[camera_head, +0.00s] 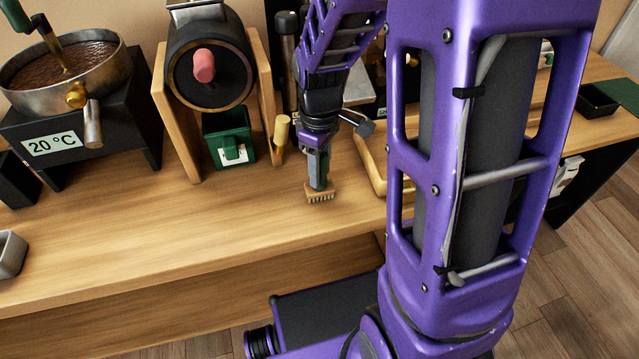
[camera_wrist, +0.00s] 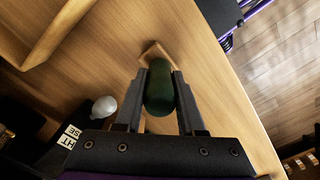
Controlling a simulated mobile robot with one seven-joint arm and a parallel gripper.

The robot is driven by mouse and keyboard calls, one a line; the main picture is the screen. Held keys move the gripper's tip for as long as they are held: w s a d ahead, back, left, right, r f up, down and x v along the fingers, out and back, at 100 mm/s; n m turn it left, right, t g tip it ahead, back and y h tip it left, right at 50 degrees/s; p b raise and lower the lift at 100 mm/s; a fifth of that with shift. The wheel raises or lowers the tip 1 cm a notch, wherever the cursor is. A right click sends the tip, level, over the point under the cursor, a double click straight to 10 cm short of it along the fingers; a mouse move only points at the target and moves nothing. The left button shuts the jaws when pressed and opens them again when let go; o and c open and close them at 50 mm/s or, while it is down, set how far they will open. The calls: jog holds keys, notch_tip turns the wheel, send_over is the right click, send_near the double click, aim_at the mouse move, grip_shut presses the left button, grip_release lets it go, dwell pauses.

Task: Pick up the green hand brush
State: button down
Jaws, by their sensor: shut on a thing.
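The green hand brush (camera_wrist: 159,88) is between the two fingers of my gripper (camera_wrist: 160,98) in the wrist view, with the fingers shut on its green handle. In the head view, my gripper (camera_head: 318,165) points down and the brush's tan bristle block (camera_head: 320,193) shows below the fingertips, bristles downward, over the wooden bench top. I cannot tell for sure whether the bristles touch the bench. Most of the handle is hidden by my fingers in the head view.
A wooden bench (camera_head: 230,215) carries a black drum on a wooden stand (camera_head: 208,75), a green bin (camera_head: 230,135), and a metal pan (camera_head: 75,70) on the left. A wooden tray (camera_head: 372,168) lies right of my gripper. The bench front is clear.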

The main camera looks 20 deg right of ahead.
jog(key=shift+r, duration=0.15)
dwell(0.5)
notch_tip(320, 180, up, 10)
jog(key=shift+f+p, duration=0.1)
jog(key=shift+p, duration=0.75)
jog(key=c, duration=1.2)
grip_release()
grip_shut()
jog(key=shift+d, duration=0.1)
